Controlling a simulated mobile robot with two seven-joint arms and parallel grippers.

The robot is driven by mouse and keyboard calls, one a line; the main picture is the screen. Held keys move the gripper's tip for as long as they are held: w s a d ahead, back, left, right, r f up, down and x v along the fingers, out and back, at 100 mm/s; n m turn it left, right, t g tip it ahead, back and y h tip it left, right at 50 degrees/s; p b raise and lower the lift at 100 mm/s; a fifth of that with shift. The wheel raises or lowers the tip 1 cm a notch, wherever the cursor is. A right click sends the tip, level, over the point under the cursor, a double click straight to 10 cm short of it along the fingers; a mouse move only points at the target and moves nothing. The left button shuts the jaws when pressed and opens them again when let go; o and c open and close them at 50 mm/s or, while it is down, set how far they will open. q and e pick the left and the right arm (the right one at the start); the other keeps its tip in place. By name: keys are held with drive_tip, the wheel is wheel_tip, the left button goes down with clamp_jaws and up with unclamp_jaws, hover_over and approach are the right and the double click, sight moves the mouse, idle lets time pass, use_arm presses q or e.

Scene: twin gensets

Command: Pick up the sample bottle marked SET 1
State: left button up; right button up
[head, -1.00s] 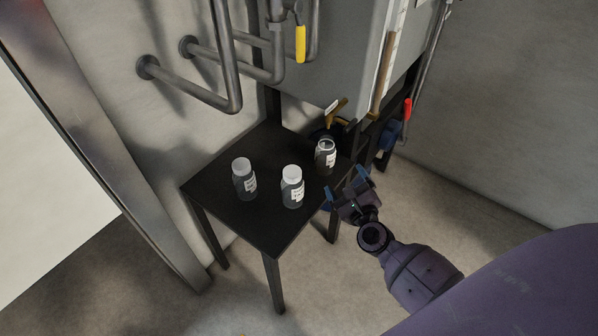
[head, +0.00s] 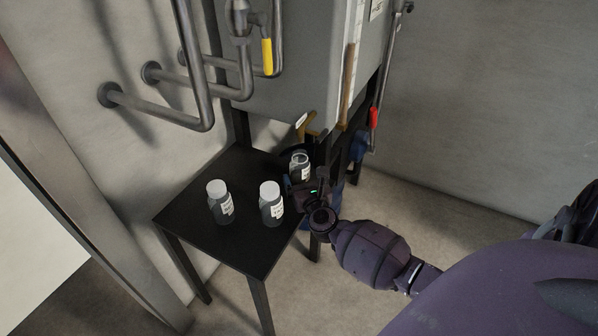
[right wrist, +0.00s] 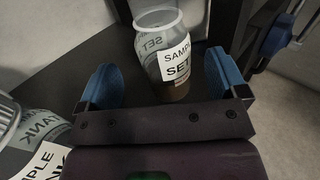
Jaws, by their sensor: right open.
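An uncapped clear bottle (head: 299,164) stands upright at the back right of the dark table, below a brass tap. In the right wrist view the same bottle (right wrist: 152,42) has a label reading "SAMPLE SET"; I cannot make out the number. Brown liquid shows at its bottom. My right gripper (head: 304,184) is open just in front of it. In the right wrist view the blue fingers of this gripper (right wrist: 163,80) are on either side of the bottle's near space, not closed on it. My left gripper is not in view.
Two white-capped labelled bottles stand on the table (head: 190,237): one at the left (head: 220,203), one in the middle (head: 271,206). The middle one, labelled "TANK" (right wrist: 30,135), is close beside my right gripper. The brass tap (head: 311,124) and grey tank (head: 290,70) overhang the back.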

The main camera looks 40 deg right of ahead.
sight(303, 174)
drive_tip(key=x, duration=0.3)
drive_tip(key=shift+w+d+f+b, duration=0.15)
drive_tip(key=shift+d+f+b, duration=0.05)
drive_tip(key=shift+d+b, duration=0.15)
drive_tip(key=shift+w+d+r, duration=0.1)
drive_tip(key=shift+w+d, duration=0.1)
drive_tip(key=shift+w, duration=0.4)
drive_tip(key=c, duration=1.1)
drive_tip(key=shift+r, duration=0.15)
